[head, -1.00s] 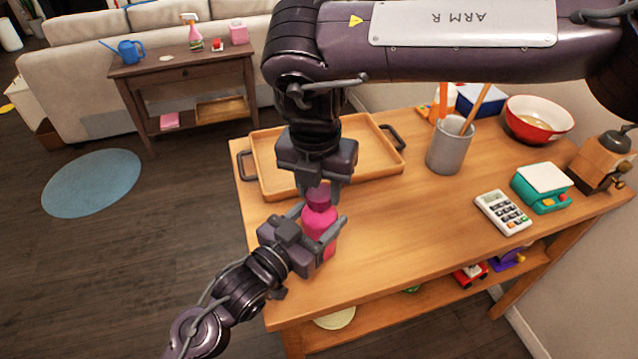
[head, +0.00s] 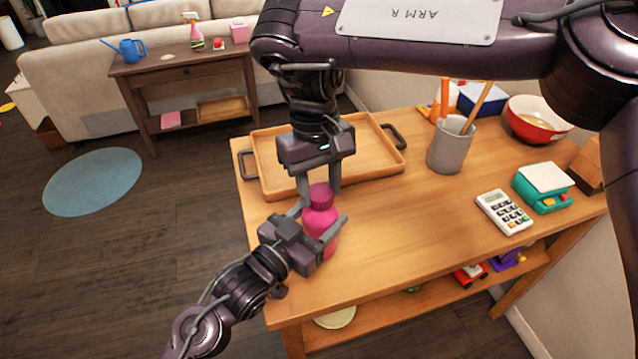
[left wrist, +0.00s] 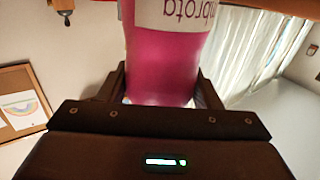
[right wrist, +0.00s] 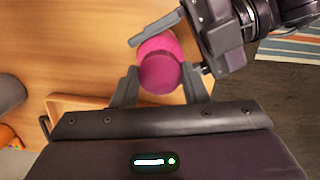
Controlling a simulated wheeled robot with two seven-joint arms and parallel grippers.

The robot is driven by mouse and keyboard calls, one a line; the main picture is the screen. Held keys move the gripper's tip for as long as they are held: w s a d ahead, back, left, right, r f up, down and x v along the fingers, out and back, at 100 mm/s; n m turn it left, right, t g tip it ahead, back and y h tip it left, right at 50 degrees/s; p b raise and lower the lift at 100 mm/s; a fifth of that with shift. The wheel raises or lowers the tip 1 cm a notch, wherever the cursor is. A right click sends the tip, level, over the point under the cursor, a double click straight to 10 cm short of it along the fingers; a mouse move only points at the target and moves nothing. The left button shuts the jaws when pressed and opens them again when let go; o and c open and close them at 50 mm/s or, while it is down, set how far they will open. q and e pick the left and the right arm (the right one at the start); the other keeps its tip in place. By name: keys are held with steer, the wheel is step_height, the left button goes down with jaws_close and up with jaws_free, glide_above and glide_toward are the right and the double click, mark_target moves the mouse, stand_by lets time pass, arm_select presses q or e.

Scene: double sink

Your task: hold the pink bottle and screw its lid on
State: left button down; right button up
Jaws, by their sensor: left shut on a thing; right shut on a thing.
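The pink bottle (head: 319,222) stands upright near the left end of the wooden table. My left gripper (head: 322,222) is shut around its body from the left; the left wrist view shows the bottle (left wrist: 163,60) between the fingers with part of a white label. The darker magenta lid (head: 321,195) is on top of the bottle's neck. My right gripper (head: 321,188) points down from above with its fingers on both sides of the lid. The right wrist view shows the lid (right wrist: 160,72) between the fingertips. The thread under the lid is hidden.
A wooden tray (head: 262,170) lies just behind the bottle. A grey cup (head: 449,150) with utensils, a calculator (head: 503,212), a teal scale (head: 541,190) and a red bowl (head: 538,122) stand to the right. The table between bottle and calculator is clear.

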steer(key=m, duration=0.4)
steer(key=shift+m+y, duration=0.3)
steer(key=m, duration=0.4)
steer(key=o, duration=0.9)
steer(key=shift+o, duration=0.2)
steer(key=shift+r, duration=2.3)
steer(key=shift+c, duration=0.4)
